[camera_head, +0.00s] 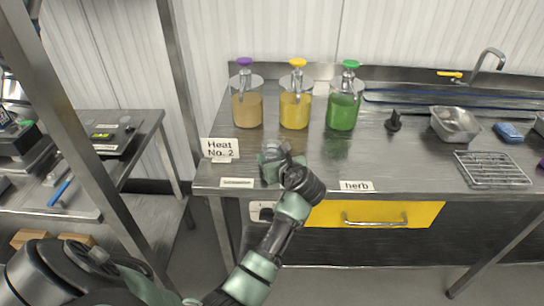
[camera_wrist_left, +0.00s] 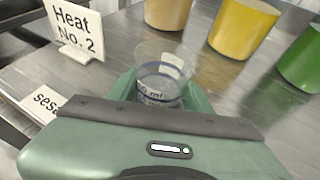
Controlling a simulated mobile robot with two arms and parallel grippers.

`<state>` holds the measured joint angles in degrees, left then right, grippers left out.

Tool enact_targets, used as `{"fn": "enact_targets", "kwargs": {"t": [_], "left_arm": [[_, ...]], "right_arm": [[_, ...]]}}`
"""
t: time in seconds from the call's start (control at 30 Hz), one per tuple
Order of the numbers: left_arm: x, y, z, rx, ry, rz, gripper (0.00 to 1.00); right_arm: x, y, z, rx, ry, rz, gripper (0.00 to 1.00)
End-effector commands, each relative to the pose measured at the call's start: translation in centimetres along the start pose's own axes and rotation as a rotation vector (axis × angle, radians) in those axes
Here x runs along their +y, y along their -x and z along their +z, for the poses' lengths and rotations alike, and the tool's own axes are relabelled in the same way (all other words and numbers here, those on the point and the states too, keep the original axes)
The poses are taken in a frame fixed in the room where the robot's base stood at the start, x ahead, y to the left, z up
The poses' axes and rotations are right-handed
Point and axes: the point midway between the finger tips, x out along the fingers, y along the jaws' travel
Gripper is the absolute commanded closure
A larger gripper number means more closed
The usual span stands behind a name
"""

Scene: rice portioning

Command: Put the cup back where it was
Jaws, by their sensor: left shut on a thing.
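A clear cup (camera_wrist_left: 160,75) with dark printed marks near its base shows in the left wrist view. My left gripper (camera_wrist_left: 165,98) is shut on it, with a green finger on each side. The cup is upright at the steel counter, near its front left part. In the head view my left gripper (camera_head: 277,158) is beside the "Heat No. 2" sign, and the cup is mostly hidden by the gripper and wrist. I cannot tell whether the cup's base touches the counter. My right gripper is not in view.
The "Heat No. 2" sign (camera_head: 220,149) stands just left of the gripper. Brown (camera_head: 247,108), yellow (camera_head: 295,108) and green (camera_head: 342,110) dispensers stand behind. A metal pan (camera_head: 455,124) and wire rack (camera_head: 490,169) are at right. The counter (camera_head: 385,160) is clear right of the gripper.

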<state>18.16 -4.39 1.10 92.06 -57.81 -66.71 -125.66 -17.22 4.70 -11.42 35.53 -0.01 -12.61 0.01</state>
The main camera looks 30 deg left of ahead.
Motion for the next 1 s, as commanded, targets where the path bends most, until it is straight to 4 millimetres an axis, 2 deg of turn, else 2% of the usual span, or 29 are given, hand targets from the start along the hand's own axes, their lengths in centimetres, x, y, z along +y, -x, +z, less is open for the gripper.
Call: {"fn": "enact_targets", "kwargs": {"t": [0.03,0.1,0.47,0.67,1.0], "left_arm": [[0.0,0.0,-0.1,0.000,-0.001,0.000,0.45],[0.0,0.0,-0.1,0.000,-0.001,0.000,0.29],[0.0,0.1,0.2,-0.001,0.000,0.000,0.29],[0.0,2.6,0.8,0.001,-0.004,0.000,0.29],[0.0,9.3,0.8,0.002,-0.003,-0.001,0.29]], "right_arm": [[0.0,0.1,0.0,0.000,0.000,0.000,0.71],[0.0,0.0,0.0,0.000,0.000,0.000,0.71],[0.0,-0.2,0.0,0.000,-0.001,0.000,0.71],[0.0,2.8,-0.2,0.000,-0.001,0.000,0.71],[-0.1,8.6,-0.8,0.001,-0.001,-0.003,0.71]]}}
